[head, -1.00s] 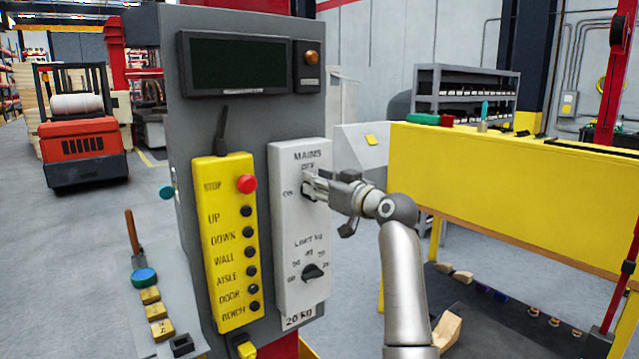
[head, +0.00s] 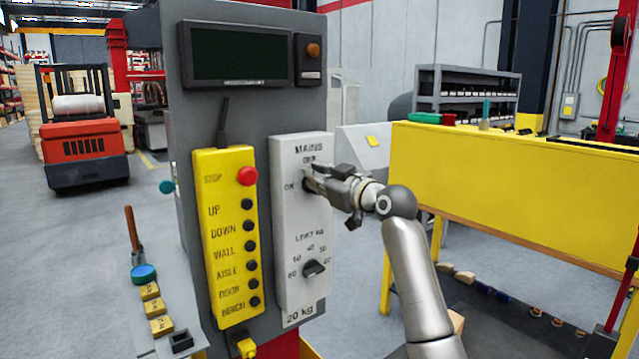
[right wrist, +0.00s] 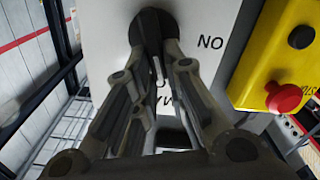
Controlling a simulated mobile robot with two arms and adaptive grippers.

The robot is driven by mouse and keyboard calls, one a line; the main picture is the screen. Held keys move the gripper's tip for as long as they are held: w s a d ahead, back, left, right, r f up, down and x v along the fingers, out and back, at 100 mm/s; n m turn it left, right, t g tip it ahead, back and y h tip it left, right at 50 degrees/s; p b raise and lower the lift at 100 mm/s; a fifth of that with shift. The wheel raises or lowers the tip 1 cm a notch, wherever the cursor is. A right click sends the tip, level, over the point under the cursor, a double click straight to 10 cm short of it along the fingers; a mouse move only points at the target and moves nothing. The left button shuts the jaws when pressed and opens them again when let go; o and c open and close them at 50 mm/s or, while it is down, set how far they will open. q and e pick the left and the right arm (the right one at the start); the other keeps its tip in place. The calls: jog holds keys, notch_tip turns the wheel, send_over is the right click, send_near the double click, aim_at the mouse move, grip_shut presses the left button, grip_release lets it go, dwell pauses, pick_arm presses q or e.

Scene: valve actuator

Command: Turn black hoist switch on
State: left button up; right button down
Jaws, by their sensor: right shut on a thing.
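The white switch panel (head: 288,215) is mounted on a grey column and carries the labels MAINS, OFF and ON. My right gripper (head: 312,181) is at its upper part, beside the ON label. The black hoist switch is mostly hidden behind the fingers in the head view. In the right wrist view the black round switch (right wrist: 153,24) sits between the fingertips of my right gripper (right wrist: 155,48), which are shut on it. The ON label shows upside down next to it. How far the switch is turned I cannot tell. My left gripper is not in view.
A yellow button box (head: 228,240) with a red stop button (head: 247,176) is close left of the panel. A black level knob (head: 314,269) sits lower on the panel. A dark display (head: 240,55) is above. A yellow bench (head: 500,195) stands at right.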

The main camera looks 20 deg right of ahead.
jog(key=n, duration=0.4)
jog(key=a+f+n, duration=0.1)
jog(key=n, duration=0.1)
jog(key=shift+s, duration=0.2)
jog(key=n+p, duration=0.1)
jog(key=n, duration=0.1)
jog(key=n+p, duration=0.1)
jog(key=n, duration=0.1)
jog(key=shift+a+f, duration=0.2)
jog(key=n+p, duration=0.2)
jog(key=shift+s+a+f+n, duration=0.1)
jog(key=shift+f+n, duration=0.3)
jog(key=shift+f+n+p, duration=0.2)
jog(key=shift+n+p, duration=0.2)
jog(key=shift+n, duration=0.2)
jog(key=shift+f, duration=0.1)
jog(key=c, duration=1.5)
grip_release()
